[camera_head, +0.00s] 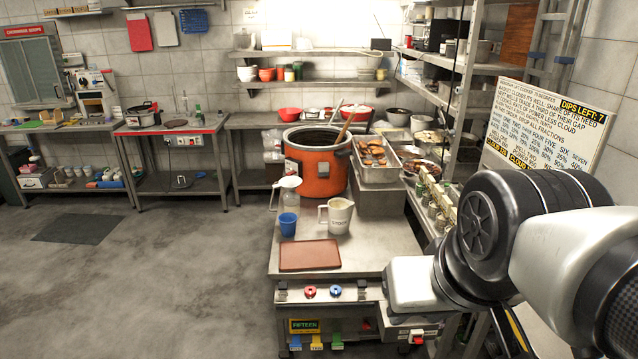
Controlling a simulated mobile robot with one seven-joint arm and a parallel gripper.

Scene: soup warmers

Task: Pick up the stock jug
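The stock jug (340,217) is a cream-white jug with dark lettering on its side and its handle toward the left. It stands upright on the steel counter (375,262), behind and right of a brown board (309,255). A blue cup (288,224) stands to its left, apart from it. My arm reaches in from the right edge, in front of the counter's right side. The fingers of my gripper cannot be made out in this view. Nothing is seen touching the jug.
A big orange soup warmer (317,172) with utensils in it stands behind the jug. Trays of food (374,172) are at its right. A menu sign (545,123) and shelving stand on the right. The floor (150,275) at left is open.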

